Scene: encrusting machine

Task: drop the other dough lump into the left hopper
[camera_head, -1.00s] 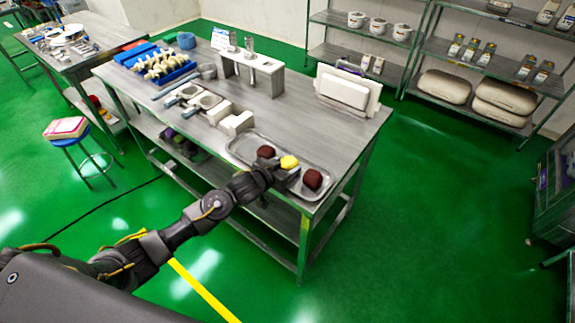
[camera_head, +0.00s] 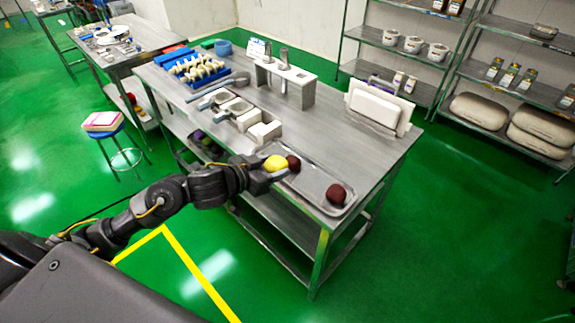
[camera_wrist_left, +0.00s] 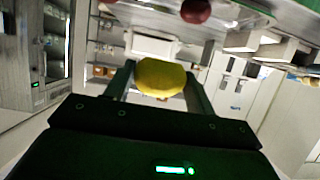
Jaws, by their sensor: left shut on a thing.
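A yellow dough lump (camera_head: 275,163) is held between the fingers of my left gripper (camera_head: 268,170), at the near-left rim of the metal tray (camera_head: 312,181). In the left wrist view the yellow lump (camera_wrist_left: 160,78) sits between the two finger tips (camera_wrist_left: 160,80). A dark red lump (camera_head: 293,163) is just behind the yellow one, and a second dark red lump (camera_head: 336,194) lies at the tray's right end. One red lump (camera_wrist_left: 195,10) also shows at the top of the wrist view. My right gripper is out of view.
The steel table (camera_head: 330,130) also bears white moulds (camera_head: 245,118), a white stand (camera_head: 285,85), a blue tray (camera_head: 205,80) and white boards (camera_head: 375,108). A stool (camera_head: 105,122) stands left. Shelves stand behind. Green floor on the right is open.

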